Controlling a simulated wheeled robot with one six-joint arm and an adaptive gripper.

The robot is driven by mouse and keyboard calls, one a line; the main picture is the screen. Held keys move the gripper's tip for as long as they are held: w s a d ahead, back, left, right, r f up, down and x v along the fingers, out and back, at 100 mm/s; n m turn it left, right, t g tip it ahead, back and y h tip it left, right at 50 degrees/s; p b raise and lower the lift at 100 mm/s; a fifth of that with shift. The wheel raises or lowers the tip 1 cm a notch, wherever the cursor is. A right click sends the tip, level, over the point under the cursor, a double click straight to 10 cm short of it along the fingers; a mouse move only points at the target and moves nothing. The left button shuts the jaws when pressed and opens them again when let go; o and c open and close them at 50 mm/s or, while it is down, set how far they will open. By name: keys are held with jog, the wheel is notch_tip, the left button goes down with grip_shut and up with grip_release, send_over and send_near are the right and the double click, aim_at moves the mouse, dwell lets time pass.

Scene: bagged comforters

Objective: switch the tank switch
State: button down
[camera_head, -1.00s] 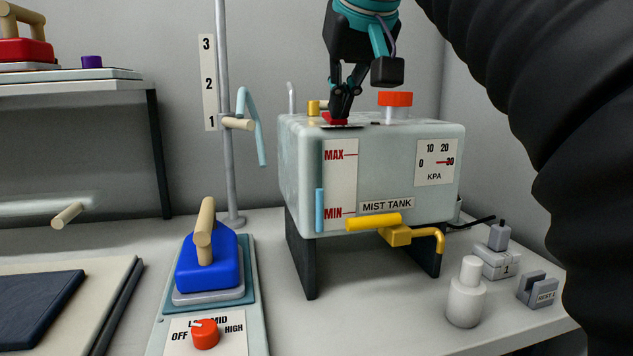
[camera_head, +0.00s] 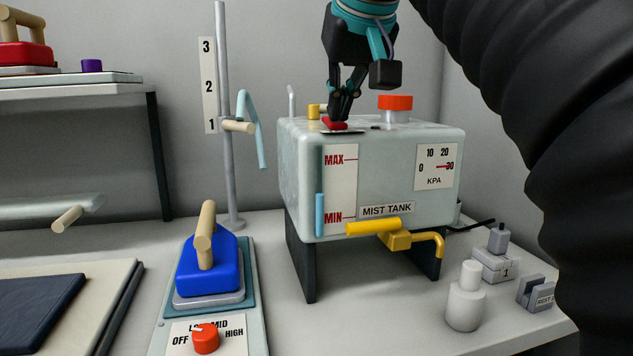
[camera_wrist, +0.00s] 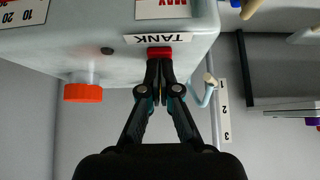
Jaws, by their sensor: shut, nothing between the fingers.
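The mist tank (camera_head: 292,165) is a pale box on dark legs in the head view; it also shows in the wrist view (camera_wrist: 60,42). On its top is a red switch (camera_head: 336,125), beside a label reading TANK (camera_wrist: 160,38) in the wrist view. My gripper (camera_head: 342,118) is shut and empty. It points down with its fingertips at the red switch, and they look to be touching it. In the wrist view the fingertips (camera_wrist: 159,60) cover part of the switch (camera_wrist: 160,51).
An orange-red cap (camera_head: 396,102) and a small yellow knob (camera_head: 314,110) stand on the tank top near my gripper. A yellow valve handle (camera_head: 373,226) sticks out in front. A pole (camera_head: 223,80) with a blue hook stands to the left, near a blue iron (camera_head: 215,265).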

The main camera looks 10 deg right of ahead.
notch_tip(320, 180, up, 2)
jog(key=shift+r+p, duration=0.15)
jog(key=shift+p, duration=0.6)
jog(key=shift+w+r, duration=0.2)
jog(key=shift+r, duration=0.9)
jog(key=shift+r, duration=0.1)
jog(key=v, duration=0.7)
jog(key=shift+s, duration=0.2)
